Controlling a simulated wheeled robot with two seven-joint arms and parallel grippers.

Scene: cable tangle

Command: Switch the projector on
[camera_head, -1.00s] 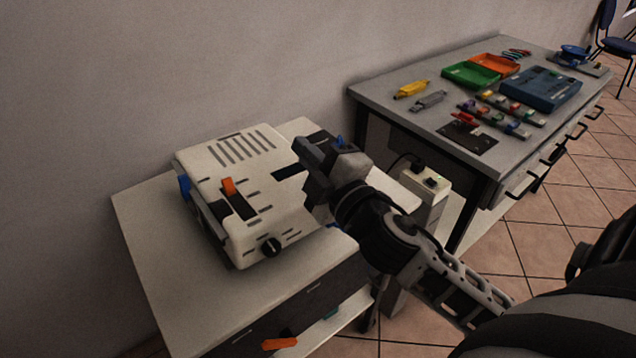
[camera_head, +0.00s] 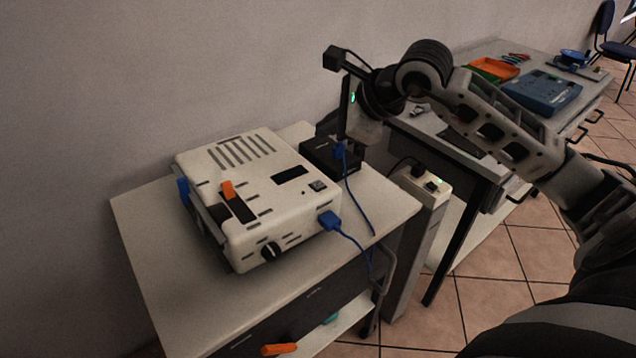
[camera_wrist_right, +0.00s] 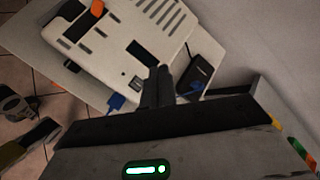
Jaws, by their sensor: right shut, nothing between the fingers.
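The white projector (camera_head: 235,160) sits on the side cabinet, with a dark display strip (camera_head: 290,174) and a small dark switch (camera_head: 318,186) on top near its right corner. A blue plug (camera_head: 328,220) is in its front right side. My right gripper (camera_head: 325,125) is shut and empty, above and behind the right end of the projector, apart from it. In the right wrist view its closed fingers (camera_wrist_right: 158,75) point toward the projector's top (camera_wrist_right: 120,40), with the switch (camera_wrist_right: 135,83) just left of them. I cannot read the switch's position. My left gripper is not in view.
A black box (camera_head: 342,168) with a blue plug stands behind the projector. A blue cable hangs over the cabinet's (camera_head: 150,235) right edge. A white power strip (camera_head: 420,182) stands between the cabinet and the workbench (camera_head: 480,62). An orange slider (camera_head: 228,190) is on the projector.

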